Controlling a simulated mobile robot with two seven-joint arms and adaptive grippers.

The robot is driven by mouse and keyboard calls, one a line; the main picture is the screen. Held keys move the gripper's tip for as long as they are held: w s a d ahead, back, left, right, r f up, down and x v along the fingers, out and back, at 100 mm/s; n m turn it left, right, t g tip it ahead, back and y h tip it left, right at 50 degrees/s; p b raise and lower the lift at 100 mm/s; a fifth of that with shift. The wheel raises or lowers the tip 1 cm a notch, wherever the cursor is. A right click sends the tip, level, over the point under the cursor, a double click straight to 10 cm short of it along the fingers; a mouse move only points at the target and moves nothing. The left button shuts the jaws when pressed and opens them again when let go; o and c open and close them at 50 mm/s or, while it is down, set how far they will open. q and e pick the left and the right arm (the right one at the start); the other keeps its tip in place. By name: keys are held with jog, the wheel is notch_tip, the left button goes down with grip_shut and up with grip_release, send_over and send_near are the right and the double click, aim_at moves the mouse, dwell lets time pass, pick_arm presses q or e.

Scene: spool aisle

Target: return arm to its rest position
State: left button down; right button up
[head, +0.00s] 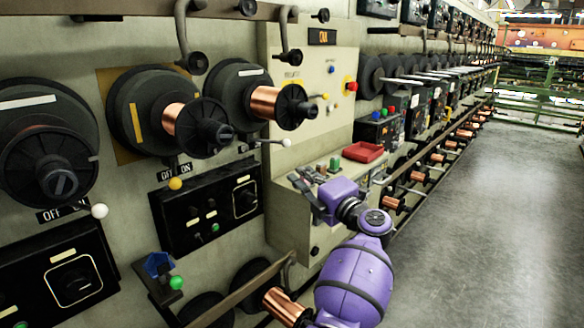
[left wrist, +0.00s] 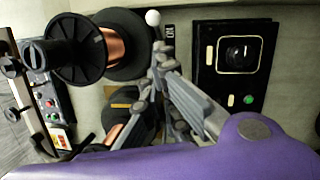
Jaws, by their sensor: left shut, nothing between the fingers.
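My left arm, purple with dark joint bands, reaches in from the bottom of the head view. My left gripper (head: 300,187) is at its end, grey, in front of the cream machine's ledge. In the left wrist view the gripper (left wrist: 158,58) shows its grey fingers close together with nothing held. Behind it stand the machine face and a white lever knob (left wrist: 153,18). I cannot tell the exact gap between the fingers and the machine. My right gripper is in neither view.
Black spools with copper wire (head: 264,100) stick out of the machine at left. A red tray (head: 362,152) sits on the ledge near the gripper. A copper spool (head: 285,307) lies low beside my arm. The grey floor (head: 465,220) at right is clear.

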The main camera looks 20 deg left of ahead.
pick_arm(q)
jog(key=shift+s+d, duration=0.45)
jog(key=shift+d, duration=0.1)
